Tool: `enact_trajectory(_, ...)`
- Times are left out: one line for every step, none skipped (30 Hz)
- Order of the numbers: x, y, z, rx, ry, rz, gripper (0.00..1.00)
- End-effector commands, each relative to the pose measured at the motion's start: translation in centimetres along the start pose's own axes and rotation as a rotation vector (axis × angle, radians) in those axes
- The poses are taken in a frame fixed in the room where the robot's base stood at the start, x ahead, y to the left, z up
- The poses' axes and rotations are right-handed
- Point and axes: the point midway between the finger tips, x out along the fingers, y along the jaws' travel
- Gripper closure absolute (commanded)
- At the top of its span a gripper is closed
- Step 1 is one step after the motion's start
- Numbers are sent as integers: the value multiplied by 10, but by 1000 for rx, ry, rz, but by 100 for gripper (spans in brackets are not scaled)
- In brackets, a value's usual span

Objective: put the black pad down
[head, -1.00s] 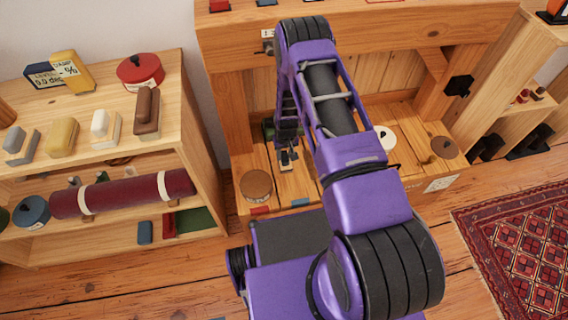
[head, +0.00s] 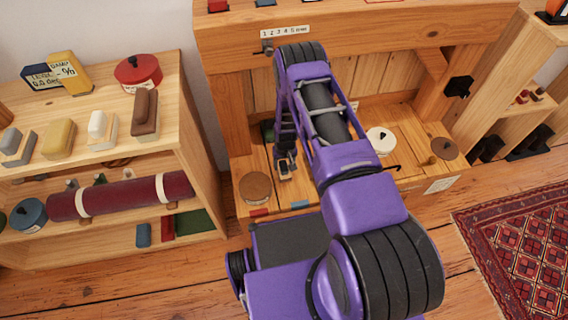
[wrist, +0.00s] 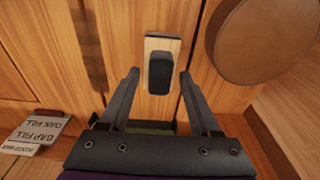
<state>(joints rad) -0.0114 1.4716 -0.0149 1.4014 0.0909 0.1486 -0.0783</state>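The black pad (wrist: 159,73) is a small dark rounded block on a pale wooden backing. In the wrist view it lies on the plank surface, just beyond and between my fingertips. My gripper (wrist: 159,77) is open, with a visible gap on each side of the pad, and neither finger appears to touch it. In the head view my gripper (head: 285,162) is small and low over the left part of the wooden bench, and the pad there is hard to make out.
A brown round lid (wrist: 262,40) is close on the right in the wrist view. Filler cards (wrist: 40,131) lie at the left. In the head view, a shelf (head: 205,135) with blocks stands left, and a white round lid (head: 381,141) sits on the bench to the right.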

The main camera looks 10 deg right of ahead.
Motion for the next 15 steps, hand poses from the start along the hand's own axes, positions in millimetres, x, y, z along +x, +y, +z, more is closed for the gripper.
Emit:
enact_trajectory(0, 0, 0, 0, 0, 0, 33)
enact_trajectory(0, 0, 0, 0, 0, 0, 33)
enact_trajectory(0, 0, 0, 0, 0, 0, 33)
enact_trajectory(0, 0, 0, 0, 0, 0, 33)
enact_trajectory(0, 0, 0, 0, 0, 0, 33)
enact_trajectory(0, 0, 0, 0, 0, 0, 33)
enact_trajectory(0, 0, 0, 0, 0, 0, 33)
enact_trajectory(-1, 0, 0, 0, 0, 0, 33)
enact_trajectory(-2, 0, -1, 0, 1, 0, 33)
enact_trajectory(-3, 0, -1, 0, 1, 0, 33)
enact_trajectory(-5, 0, -2, 0, 2, 0, 33)
enact_trajectory(-11, 0, -2, 0, 2, 0, 33)
enact_trajectory(-15, 0, -2, 0, 2, 0, 33)
enact_trajectory(-20, 0, -2, 0, 2, 0, 33)
enact_trajectory(-28, 0, -3, 0, 3, 0, 33)
